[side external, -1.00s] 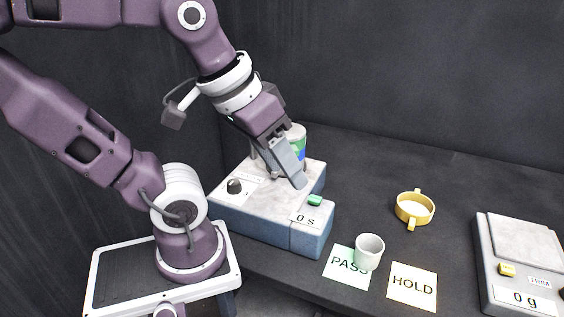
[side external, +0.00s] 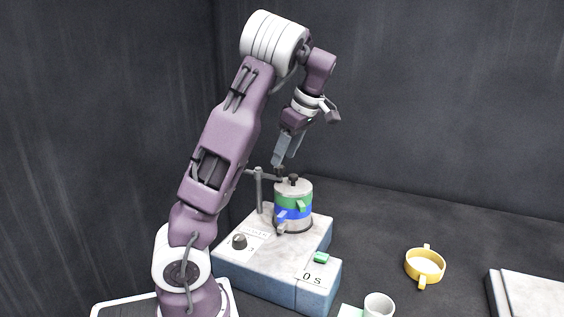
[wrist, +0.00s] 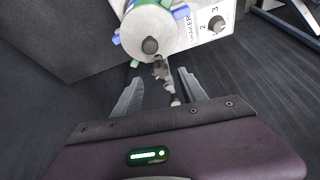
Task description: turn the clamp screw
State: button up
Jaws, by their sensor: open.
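The clamp screw is a small dark knob (side external: 279,172) on the clamp bar (side external: 263,174), which runs from an upright post (side external: 258,192) toward the sieve stack (side external: 293,208). My gripper (side external: 278,163) points down just above the screw, beside the stack's top. In the wrist view the screw's dark lobed head (wrist: 160,70) lies between the two open fingers, near their tips. Contact cannot be told. The stack's pale lid (wrist: 150,22) has its own round dark knob (wrist: 150,46) just beyond the screw. The jaws are empty.
The shaker base (side external: 270,262) under the stack has a dial (side external: 239,241), a green button (side external: 321,258) and a "0 s" display. A white cup (side external: 378,306), a yellow two-handled ring-shaped dish (side external: 424,266) and a scale (side external: 530,299) stand to the right. Table space between is clear.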

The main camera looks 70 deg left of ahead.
aim_at(282, 167)
jog(key=shift+x, duration=1.5)
grip_shut()
jog(key=shift+m, duration=0.3)
jog(key=m+t, duration=0.1)
jog(key=m, duration=0.1)
jog(key=shift+s+d+m+y, duration=0.1)
jog(key=shift+m+y, duration=0.2)
jog(key=shift+m, duration=0.1)
jog(key=shift+s+m+t, duration=0.1)
jog(key=shift+m+t, duration=0.8)
jog(key=shift+m, duration=1)
grip_release()
